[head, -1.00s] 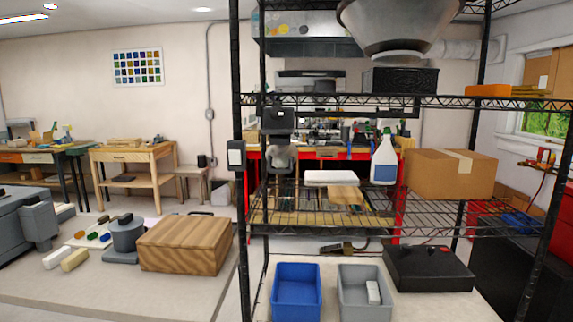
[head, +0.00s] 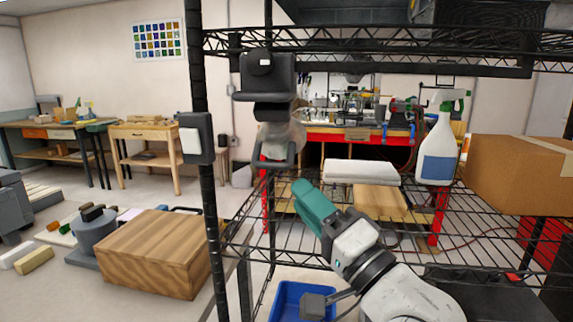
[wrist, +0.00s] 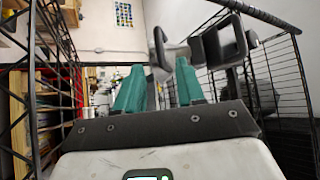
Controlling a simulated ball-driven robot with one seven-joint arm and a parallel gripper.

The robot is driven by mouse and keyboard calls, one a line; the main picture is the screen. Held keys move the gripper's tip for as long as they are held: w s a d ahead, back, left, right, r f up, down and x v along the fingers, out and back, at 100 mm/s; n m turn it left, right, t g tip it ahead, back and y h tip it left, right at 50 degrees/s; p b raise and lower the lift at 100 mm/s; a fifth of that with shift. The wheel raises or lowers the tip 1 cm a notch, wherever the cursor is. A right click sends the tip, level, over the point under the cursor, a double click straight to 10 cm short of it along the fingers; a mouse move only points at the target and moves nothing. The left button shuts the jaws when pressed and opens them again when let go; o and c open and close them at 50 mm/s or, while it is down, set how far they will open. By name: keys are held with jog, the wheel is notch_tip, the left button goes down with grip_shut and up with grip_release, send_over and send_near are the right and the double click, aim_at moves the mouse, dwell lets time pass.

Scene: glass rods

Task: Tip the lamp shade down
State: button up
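The lamp hangs from the rack's upper shelf by a black mount (head: 266,76). Its rounded grey shade (head: 283,136) sits below the mount, with a dark loop handle (head: 290,158) at its lower end. My gripper (head: 303,190) has teal fingers and is just below and right of the loop in the head view. In the wrist view my gripper (wrist: 158,78) has its two fingers apart with nothing between them. The loop (wrist: 158,48) shows just beyond the fingertips there, the black mount (wrist: 225,43) to its right. I cannot tell whether a finger touches the loop.
The wire rack's post (head: 206,190) stands left of the lamp, with a switch box (head: 195,138) on it. The middle shelf holds a white slab (head: 361,171), a spray bottle (head: 438,145) and a cardboard box (head: 520,172). A blue bin (head: 290,300) sits below.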

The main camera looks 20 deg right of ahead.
aim_at(275, 169)
jog(key=p+x, duration=0.1)
jog(key=x, duration=0.8)
jog(key=shift+w+a+p, duration=0.1)
jog(key=shift+w+p, duration=0.2)
jog(key=shift+w, duration=0.05)
